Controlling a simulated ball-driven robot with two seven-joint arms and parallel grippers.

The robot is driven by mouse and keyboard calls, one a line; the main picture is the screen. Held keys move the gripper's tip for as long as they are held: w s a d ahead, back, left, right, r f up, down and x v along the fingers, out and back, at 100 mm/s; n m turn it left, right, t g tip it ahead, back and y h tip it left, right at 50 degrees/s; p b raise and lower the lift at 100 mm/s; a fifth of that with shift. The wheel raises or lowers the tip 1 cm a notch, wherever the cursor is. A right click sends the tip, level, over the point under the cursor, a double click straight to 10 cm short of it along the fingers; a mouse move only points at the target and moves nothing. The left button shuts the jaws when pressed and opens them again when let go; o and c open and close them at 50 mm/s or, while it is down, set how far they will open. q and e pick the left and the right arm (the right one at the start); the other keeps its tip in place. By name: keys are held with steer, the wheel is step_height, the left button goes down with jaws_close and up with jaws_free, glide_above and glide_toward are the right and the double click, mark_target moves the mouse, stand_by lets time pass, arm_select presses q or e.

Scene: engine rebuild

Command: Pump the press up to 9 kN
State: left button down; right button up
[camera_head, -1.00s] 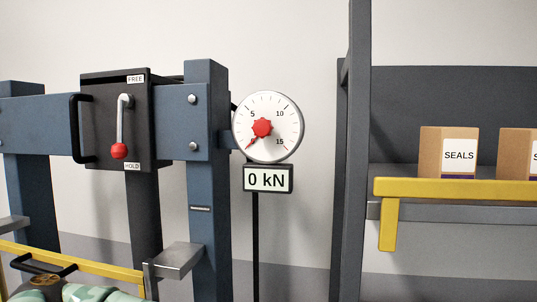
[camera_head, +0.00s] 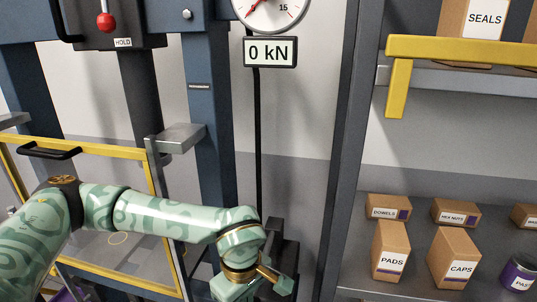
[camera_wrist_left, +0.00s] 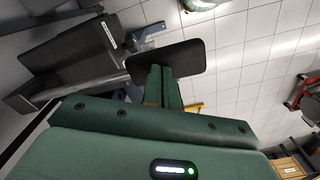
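The press readout (camera_head: 270,52) shows 0 kN. The dial gauge (camera_head: 270,10) above it is cut off by the top edge. The press lever's red knob (camera_head: 106,22) hangs down by the HOLD label. A dark block, which looks like the pump (camera_head: 285,238), stands low behind my left wrist; it appears as a dark labelled body (camera_wrist_left: 85,50) in the left wrist view. My left gripper (camera_wrist_left: 161,68) has its fingers together, at a black paddle-like handle (camera_wrist_left: 185,58). I cannot tell whether they touch. My right gripper is not in view.
A yellow-framed guard (camera_head: 75,143) with a black handle stands at left, close to my left arm. A shelf post (camera_head: 345,150) rises right of the pump. Shelves at right hold boxes such as PADS (camera_head: 390,250) and CAPS (camera_head: 452,256).

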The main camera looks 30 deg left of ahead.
arm_select(q)
step_height(320, 180, down, 9)
steer(key=b, duration=0.6)
step_height(320, 180, up, 17)
steer(key=p, duration=1.3)
steer(key=shift+f, duration=0.15)
steer(key=shift+f, duration=0.15)
steer(key=shift+f+b, duration=0.6)
steer(key=shift+f, duration=0.25)
step_height(320, 180, down, 15)
steer(key=b, duration=1)
step_height(320, 180, up, 17)
steer(key=p, duration=1.2)
steer(key=shift+p, duration=0.35)
